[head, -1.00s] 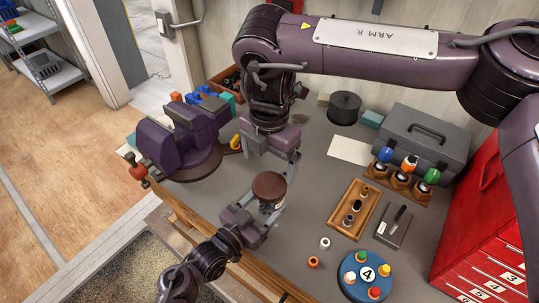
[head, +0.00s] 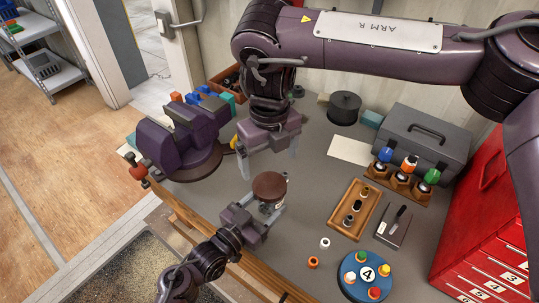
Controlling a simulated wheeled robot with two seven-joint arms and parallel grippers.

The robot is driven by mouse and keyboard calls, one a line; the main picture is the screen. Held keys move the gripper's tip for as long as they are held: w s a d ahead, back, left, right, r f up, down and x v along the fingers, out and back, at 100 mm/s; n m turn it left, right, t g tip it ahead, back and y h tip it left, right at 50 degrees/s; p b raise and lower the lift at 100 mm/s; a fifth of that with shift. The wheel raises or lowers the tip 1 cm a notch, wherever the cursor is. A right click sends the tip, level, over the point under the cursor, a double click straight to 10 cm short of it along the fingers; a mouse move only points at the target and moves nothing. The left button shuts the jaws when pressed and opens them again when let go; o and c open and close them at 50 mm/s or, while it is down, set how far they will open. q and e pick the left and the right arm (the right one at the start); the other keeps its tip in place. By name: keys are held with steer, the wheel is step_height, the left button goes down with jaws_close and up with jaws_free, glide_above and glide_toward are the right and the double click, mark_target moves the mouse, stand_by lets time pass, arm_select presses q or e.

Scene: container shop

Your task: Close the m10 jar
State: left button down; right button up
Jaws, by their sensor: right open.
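The m10 jar (head: 277,207) stands on the grey bench in front of the vise, with a round brown lid (head: 269,186) on top. The lid looks level; how tightly it sits cannot be seen. My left gripper (head: 268,203) comes from the lower left and is closed around the jar's body, which it partly hides. My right gripper (head: 268,166) is open and empty, pointing down behind and above the lid, its two fingers spread apart and clear of it.
A purple vise (head: 180,140) stands left of the jar. To the right are a wooden tray (head: 337,222) of small parts, a blue round fixture (head: 350,284), a grey toolbox (head: 425,140) and a red drawer cabinet (head: 485,225). Two small rings lie in front; bench between is clear.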

mark_target(270, 185)
arm_select(q)
steer(key=shift+f, duration=0.1)
arm_select(e)
steer(key=shift+f, duration=4)
steer(key=c, duration=1.1)
steer(key=m, duration=0.8)
steer(key=shift+m, duration=0.4)
steer(key=o, duration=1.2)
